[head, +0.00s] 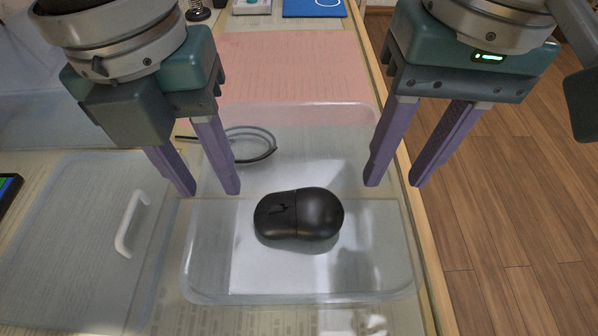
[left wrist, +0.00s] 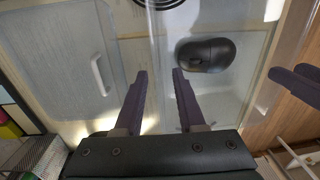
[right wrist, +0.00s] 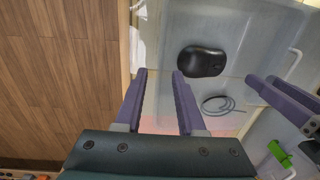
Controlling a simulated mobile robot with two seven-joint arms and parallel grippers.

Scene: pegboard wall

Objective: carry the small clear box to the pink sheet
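The small clear box (head: 210,275) lies in the middle of the head view, with a black mouse (head: 300,215) in it. The pink sheet (head: 290,70) lies flat just beyond the box's far edge; a strip of it shows in the right wrist view (right wrist: 160,123). My left gripper (head: 208,192) is open, its fingers on either side of the line of the box's left wall. My right gripper (head: 395,185) is open, its fingers likewise either side of the right wall's line. Both look empty; whether the fingertips reach below the rim I cannot tell.
A coiled dark cable (head: 250,147) shows within the box's outline, inside or under it. A larger clear container with a white handle (head: 131,222) lies at left. A blue item (head: 314,8) is beyond the sheet. The table's edge and wooden floor (head: 500,220) are at right.

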